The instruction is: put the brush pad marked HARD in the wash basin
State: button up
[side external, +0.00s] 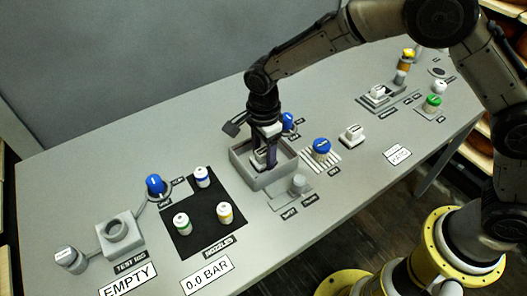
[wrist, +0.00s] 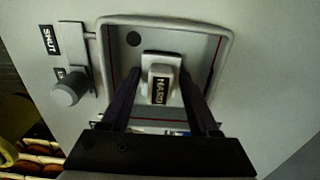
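The brush pad marked HARD (wrist: 160,84) is pale, with a raised grip carrying a black label. It is inside the grey wash basin (wrist: 222,50), near its middle, and appears to rest on the floor. In the side view the basin (side external: 250,178) stands mid-table, and the pad (side external: 259,158) shows partly behind my fingers. My gripper (wrist: 161,78) points down into the basin, with one dark finger on each side of the pad's grip. Gaps show between the fingers and the grip, so it looks open. In the side view my gripper (side external: 268,160) is low within the basin walls.
Another pale block (side external: 378,93) is on a grey tray farther back. A valve knob (wrist: 68,88) stands beside the basin. A black mat (side external: 207,230) holds several nozzles at left.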

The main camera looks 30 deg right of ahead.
aim_at(264, 150)
jog(key=o, duration=0.3)
notch_tip(264, 150, up, 12)
jog(key=shift+r, duration=0.2)
dwell(0.4)
